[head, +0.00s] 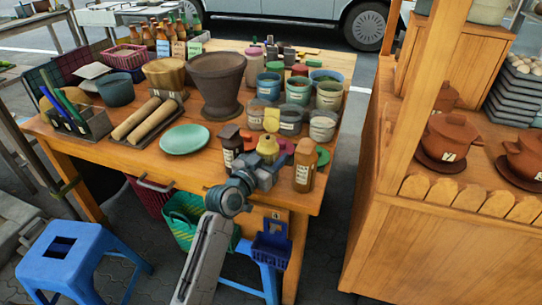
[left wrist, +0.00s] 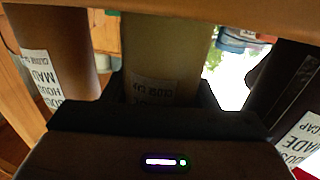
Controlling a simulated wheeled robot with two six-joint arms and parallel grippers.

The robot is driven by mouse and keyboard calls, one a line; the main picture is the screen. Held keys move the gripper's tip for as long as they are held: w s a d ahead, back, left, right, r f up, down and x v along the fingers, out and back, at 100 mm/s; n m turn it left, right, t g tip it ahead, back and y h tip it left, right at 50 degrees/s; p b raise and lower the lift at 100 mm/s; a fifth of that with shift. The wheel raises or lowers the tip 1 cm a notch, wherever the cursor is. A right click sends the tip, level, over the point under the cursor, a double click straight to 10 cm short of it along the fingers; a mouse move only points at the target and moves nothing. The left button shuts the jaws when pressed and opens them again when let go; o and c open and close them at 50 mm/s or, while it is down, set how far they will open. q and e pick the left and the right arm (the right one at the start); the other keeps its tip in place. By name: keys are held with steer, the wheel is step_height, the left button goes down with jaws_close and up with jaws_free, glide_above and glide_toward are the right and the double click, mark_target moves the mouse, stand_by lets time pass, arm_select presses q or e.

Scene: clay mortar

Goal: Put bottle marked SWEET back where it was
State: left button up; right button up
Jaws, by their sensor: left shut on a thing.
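My left gripper (head: 266,170) is at the front right of the wooden table, shut on a yellow bottle (head: 267,147). I cannot read SWEET on any label. Whether the held bottle touches the table is hidden by the gripper. My right gripper is not in view.
Several lidded jars and tubs (head: 297,90) crowd the table behind the bottles. A green plate (head: 185,139) and a large clay mortar (head: 217,82) are to the left. A blue caddy (head: 272,248) hangs at the front edge. A wooden cart (head: 450,240) stands on the right.

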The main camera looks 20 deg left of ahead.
arm_select(q)
steer(key=o, duration=0.9)
steer(key=shift+o, duration=0.6)
steer(key=shift+r, duration=0.15)
